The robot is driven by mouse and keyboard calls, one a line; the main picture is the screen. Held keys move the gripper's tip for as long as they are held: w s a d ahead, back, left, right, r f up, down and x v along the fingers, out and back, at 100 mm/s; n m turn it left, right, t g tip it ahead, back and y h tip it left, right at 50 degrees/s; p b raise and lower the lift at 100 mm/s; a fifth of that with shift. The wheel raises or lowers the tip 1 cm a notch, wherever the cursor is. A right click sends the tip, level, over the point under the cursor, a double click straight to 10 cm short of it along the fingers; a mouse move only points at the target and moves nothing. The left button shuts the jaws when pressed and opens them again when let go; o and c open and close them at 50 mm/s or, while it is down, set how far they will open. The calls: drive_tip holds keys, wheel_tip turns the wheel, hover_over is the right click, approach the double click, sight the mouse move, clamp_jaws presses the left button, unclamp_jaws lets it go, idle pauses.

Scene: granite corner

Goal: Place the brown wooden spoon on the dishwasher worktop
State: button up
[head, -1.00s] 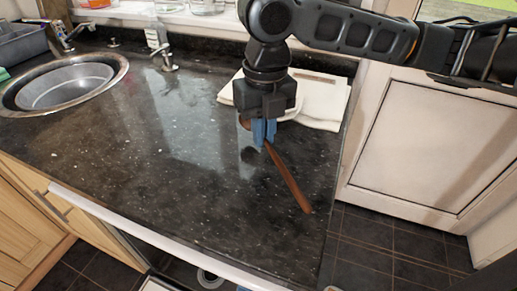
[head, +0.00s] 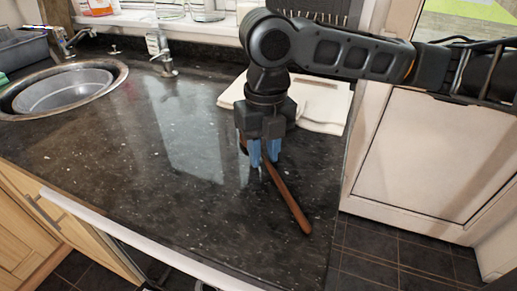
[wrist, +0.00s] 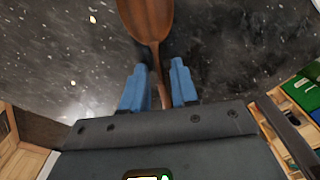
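The brown wooden spoon (head: 287,199) lies on the dark speckled worktop (head: 120,150), near its right end. Its handle points towards the front right; its bowl is partly hidden behind my gripper in the head view. In the wrist view the bowl (wrist: 147,18) is at the top and the handle runs down between my fingers. My gripper (head: 263,160) is low over the worktop with its blue fingers apart on either side of the handle. In the wrist view my gripper (wrist: 159,88) shows gaps beside the handle.
A cream folded cloth or board (head: 318,106) lies behind my gripper at the back right. The worktop's middle is clear. Its right edge drops to a dark tiled floor (head: 385,262).

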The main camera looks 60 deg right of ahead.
sight(263, 155)
drive_tip(key=shift+o, duration=0.4)
drive_tip(key=shift+r, duration=0.1)
drive_tip(key=shift+r, duration=0.25)
wheel_tip(263, 155, up, 12)
drive_tip(key=p, duration=0.1)
drive_tip(key=shift+f, duration=0.15)
